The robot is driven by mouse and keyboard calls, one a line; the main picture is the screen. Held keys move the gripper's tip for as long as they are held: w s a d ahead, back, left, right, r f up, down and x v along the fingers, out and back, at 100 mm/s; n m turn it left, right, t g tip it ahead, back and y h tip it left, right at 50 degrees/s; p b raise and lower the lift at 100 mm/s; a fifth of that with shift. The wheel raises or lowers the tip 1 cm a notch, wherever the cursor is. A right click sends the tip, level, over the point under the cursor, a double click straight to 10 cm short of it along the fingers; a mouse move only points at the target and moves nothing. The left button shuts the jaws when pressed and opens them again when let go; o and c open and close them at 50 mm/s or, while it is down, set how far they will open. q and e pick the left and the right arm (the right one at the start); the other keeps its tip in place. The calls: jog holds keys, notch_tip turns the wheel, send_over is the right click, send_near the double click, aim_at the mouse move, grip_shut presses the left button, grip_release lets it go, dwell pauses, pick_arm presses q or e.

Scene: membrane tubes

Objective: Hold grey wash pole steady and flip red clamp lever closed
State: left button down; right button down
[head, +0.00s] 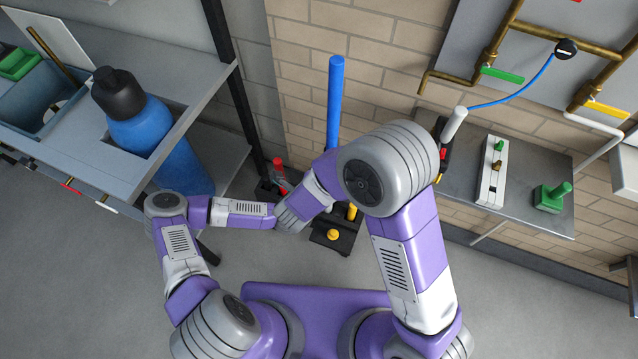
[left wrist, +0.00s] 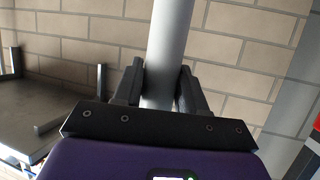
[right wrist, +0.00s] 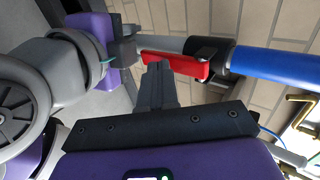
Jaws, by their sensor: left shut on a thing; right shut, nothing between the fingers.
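The grey wash pole (left wrist: 166,45) runs upright through the left wrist view. My left gripper (left wrist: 160,90) is shut around it; it also shows in the right wrist view (right wrist: 122,45). The red clamp lever (right wrist: 175,66) lies nearly alongside the pole, beside the black clamp (right wrist: 208,50) that meets the blue tube (right wrist: 270,62). My right gripper (right wrist: 158,68) is shut and empty, its tips right at the lever's near side; I cannot tell whether they touch. In the head view the blue tube (head: 335,100) shows, but my arms hide the clamp and the grey pole.
A blue bottle (head: 150,125) stands in the shelf at left. A black stand with a yellow knob (head: 333,235) is on the floor. A metal side table (head: 470,190) with a green block (head: 552,197) is at right. Brass pipes (head: 490,60) run along the brick wall.

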jog(key=s+a+r, duration=0.2)
jog(key=s, duration=0.4)
jog(key=s+a+r, duration=0.2)
jog(key=s, duration=0.4)
jog(key=shift+r, duration=0.3)
jog(key=shift+s, duration=0.1)
pick_arm(q)
jog(key=c, duration=0.5)
grip_release()
jog(key=shift+c, duration=0.2)
jog(key=shift+s, duration=0.1)
